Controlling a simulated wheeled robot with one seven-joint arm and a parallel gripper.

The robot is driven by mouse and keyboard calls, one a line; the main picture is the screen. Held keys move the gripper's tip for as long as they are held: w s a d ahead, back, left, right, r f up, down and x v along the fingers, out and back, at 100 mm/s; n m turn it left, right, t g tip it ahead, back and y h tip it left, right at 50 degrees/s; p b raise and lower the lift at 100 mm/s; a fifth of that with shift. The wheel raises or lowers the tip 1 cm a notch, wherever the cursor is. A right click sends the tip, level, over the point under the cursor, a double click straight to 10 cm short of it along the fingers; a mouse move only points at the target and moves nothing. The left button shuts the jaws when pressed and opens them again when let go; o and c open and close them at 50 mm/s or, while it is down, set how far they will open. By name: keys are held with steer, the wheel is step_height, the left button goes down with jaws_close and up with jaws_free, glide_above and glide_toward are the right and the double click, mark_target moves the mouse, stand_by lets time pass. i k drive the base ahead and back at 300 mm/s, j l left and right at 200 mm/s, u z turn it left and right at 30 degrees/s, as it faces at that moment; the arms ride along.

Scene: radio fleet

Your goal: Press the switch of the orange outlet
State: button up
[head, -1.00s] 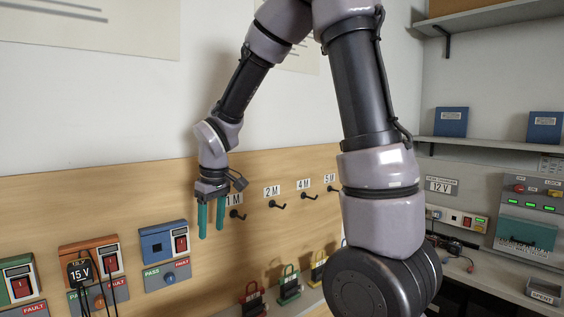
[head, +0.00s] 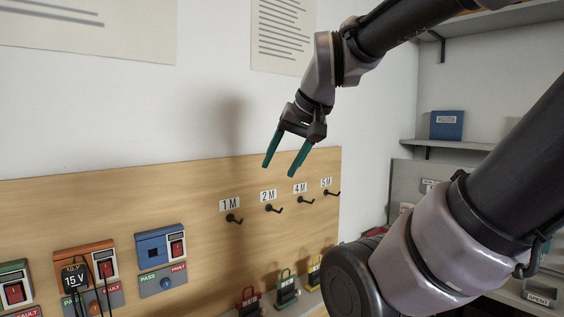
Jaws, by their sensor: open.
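The orange outlet (head: 84,262) is on the wooden board at the lower left. Its red rocker switch (head: 106,269) is on its right side. A black 15 V adapter (head: 74,279) is plugged into its left side, and dark leads hang across its front.
A blue outlet (head: 159,246) is right of the orange one, a green outlet (head: 14,286) left. Hooks labelled 1 M (head: 234,218) to 5 M are on the board. Red, green and yellow padlock-like items (head: 287,287) stand below. Shelves (head: 452,143) are at the right.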

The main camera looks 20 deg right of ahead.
mark_target(107, 266)
steer(key=u, duration=1)
